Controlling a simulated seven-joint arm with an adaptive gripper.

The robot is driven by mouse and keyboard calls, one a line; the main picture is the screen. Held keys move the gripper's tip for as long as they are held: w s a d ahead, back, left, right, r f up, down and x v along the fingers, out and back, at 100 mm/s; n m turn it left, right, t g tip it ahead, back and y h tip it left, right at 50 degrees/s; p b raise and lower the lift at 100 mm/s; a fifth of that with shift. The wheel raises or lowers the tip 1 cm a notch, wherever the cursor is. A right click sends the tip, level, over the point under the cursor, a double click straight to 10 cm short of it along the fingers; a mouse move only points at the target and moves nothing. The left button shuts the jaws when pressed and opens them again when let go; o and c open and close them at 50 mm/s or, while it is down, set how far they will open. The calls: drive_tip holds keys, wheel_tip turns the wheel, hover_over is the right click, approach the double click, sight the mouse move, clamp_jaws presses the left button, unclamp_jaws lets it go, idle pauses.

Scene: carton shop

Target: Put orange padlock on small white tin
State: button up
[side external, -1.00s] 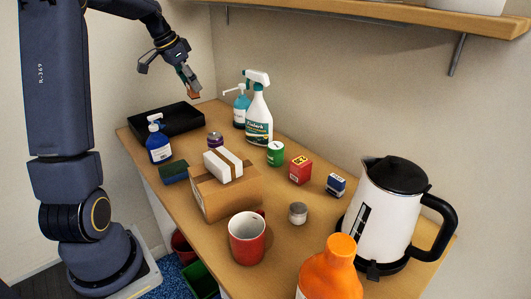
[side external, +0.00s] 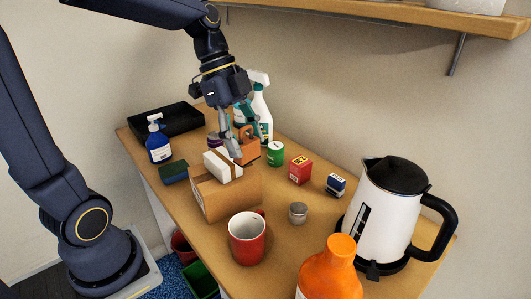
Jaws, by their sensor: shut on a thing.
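The orange padlock (side external: 247,150) is held between the fingers of my gripper (side external: 243,140), which points down and is shut on it. They show behind the white box on the brown carton and to the left of the green tin. The padlock's height above the table is hard to tell. A small pale grey-white tin (side external: 298,213), the likely small white tin, stands on the table nearer the camera, right of the red mug. Nothing is on its top. My gripper is well apart from it, farther back and to the left.
A brown carton (side external: 228,199) carries a white box (side external: 222,165). Around the pale tin are a red mug (side external: 248,240), an orange bottle (side external: 330,273), a kettle (side external: 385,215), a blue stamp (side external: 336,184) and a red box (side external: 301,170). A green tin (side external: 275,153) and a spray bottle (side external: 262,110) stand near my gripper.

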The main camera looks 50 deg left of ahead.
sight(304, 211)
drive_tip(key=shift+s+d+f+m, duration=0.25)
drive_tip(key=shift+s+d+m, duration=0.05)
drive_tip(key=shift+s+d, duration=0.2)
drive_tip(key=shift+s+d+f+m, duration=0.25)
drive_tip(key=shift+s+d+m, duration=0.1)
drive_tip(key=shift+d, duration=0.15)
drive_tip(key=w+d+f, duration=0.1)
drive_tip(key=w+f, duration=0.7)
drive_tip(key=shift+w, duration=0.2)
drive_tip(key=w+f, duration=0.1)
drive_tip(key=f, duration=0.1)
drive_tip(key=w+f, duration=0.2)
drive_tip(key=w+d+f, duration=0.1)
drive_tip(key=w+f, duration=0.1)
drive_tip(key=shift+w, duration=0.25)
drive_tip(key=shift+w+f, duration=0.1)
drive_tip(key=shift+f, duration=1.5)
drive_tip(key=shift+f, duration=0.15)
drive_tip(key=o, duration=1.4)
